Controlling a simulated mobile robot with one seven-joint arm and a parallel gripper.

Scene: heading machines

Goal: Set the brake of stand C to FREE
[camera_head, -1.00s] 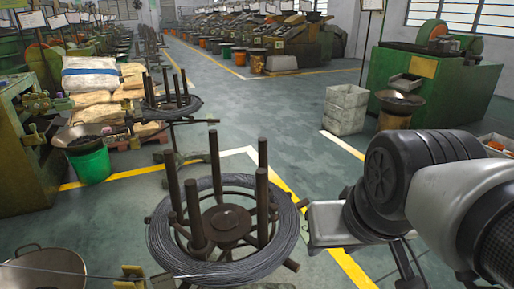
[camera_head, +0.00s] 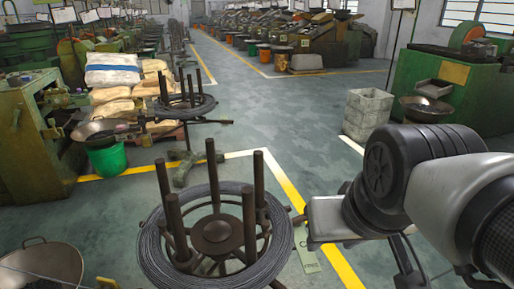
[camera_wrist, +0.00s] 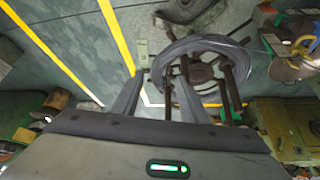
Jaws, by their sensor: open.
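A wire stand (camera_head: 216,232) with dark upright posts and a grey wire coil (camera_head: 155,262) around them stands in the foreground, just left of my arm. A pale green plate (camera_head: 306,252) marked with what looks like a C lies on the floor at its right; its smaller text is unreadable. In the wrist view the coil (camera_wrist: 172,50) is beyond my fingers, with the green plate (camera_wrist: 143,53) to its left. My gripper (camera_wrist: 158,82) is open and empty, its fingers apart. I cannot make out the brake or its setting.
A second wire stand (camera_head: 186,102) is farther back. A pan on a green bucket (camera_head: 107,158) and machines line the left. White crates (camera_head: 368,114) and a green machine (camera_head: 447,80) are at the right. The central aisle (camera_head: 265,110) is clear.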

